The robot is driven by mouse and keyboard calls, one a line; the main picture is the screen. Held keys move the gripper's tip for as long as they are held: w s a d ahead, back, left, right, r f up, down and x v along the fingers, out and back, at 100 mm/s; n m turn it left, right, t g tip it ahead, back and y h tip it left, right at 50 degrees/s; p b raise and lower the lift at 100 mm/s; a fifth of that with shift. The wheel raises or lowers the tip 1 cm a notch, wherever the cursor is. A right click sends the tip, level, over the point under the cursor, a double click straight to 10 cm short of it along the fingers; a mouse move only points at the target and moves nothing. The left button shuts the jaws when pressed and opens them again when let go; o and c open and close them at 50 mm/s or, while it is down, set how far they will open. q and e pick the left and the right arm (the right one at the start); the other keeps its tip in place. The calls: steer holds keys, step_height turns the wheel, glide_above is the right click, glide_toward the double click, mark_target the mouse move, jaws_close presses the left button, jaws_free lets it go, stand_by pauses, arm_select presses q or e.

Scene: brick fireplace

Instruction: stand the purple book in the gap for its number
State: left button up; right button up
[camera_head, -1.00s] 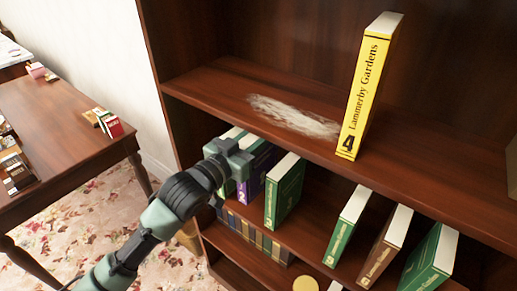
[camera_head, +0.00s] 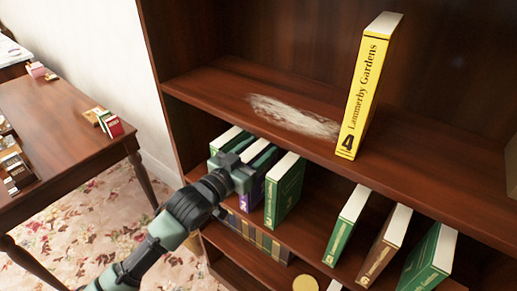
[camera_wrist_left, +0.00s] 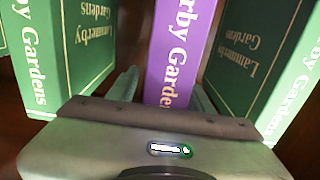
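The purple book (camera_head: 263,164) stands upright on the shelf below the yellow book, between a green book (camera_head: 229,140) on its left and green book 3 (camera_head: 285,193) on its right. A number 2 shows low on its spine. My left gripper (camera_head: 246,170) is in front of the spine. Its fingers show apart on either side of the purple book, with a visible space at the left finger; contact at the right one is unclear. My right gripper is out of view.
The yellow book (camera_head: 366,90), number 4, stands on the upper shelf beside a pale dusty patch (camera_head: 293,115). More green and brown books (camera_head: 385,247) stand further right, with gaps between. A wooden table (camera_head: 70,130) stands left.

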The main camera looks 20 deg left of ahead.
arm_select(q)
steer(key=shift+r, duration=0.15)
steer(key=b+v, duration=0.1)
steer(key=v, duration=1.1)
